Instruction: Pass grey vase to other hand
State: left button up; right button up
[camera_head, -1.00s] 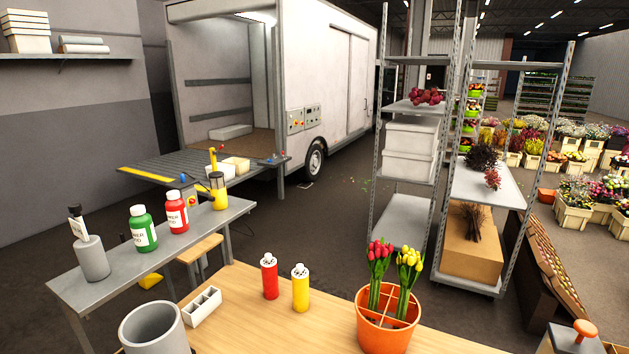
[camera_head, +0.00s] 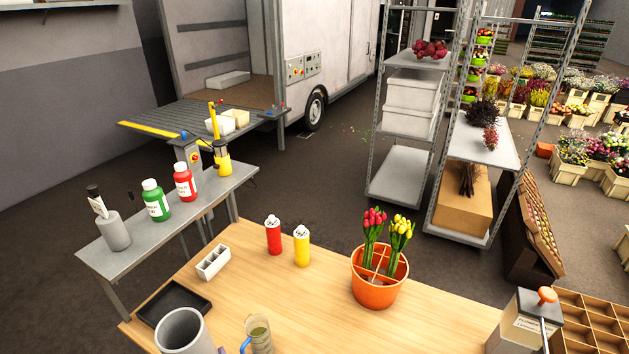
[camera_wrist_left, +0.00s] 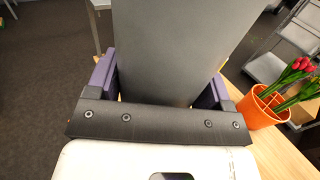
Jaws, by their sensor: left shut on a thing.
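The grey vase (camera_head: 176,338) is a wide open cylinder, cut off by the bottom edge of the head view, at the near left of the wooden table. In the left wrist view the grey vase (camera_wrist_left: 180,45) fills the middle between the purple fingers. My left gripper (camera_wrist_left: 160,82) is shut on it, with one finger on each side. The vase's base is hidden, so I cannot tell whether it touches the table. The left gripper does not show in the head view. My right gripper shows in neither view.
Beside the vase stand a glass jug (camera_head: 259,335) and a black tray (camera_head: 174,301). A white divided holder (camera_head: 213,262), red bottle (camera_head: 274,237), yellow bottle (camera_head: 302,248) and orange tulip pot (camera_head: 378,292) stand behind. The wooden table (camera_head: 350,330) is clear at front centre.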

aim_at(183, 330)
pick_arm(q)
notch_tip(183, 330, up, 3)
jog(key=p, duration=0.3)
jog(key=shift+s+r+p, duration=0.1)
jog(key=shift+p, duration=0.2)
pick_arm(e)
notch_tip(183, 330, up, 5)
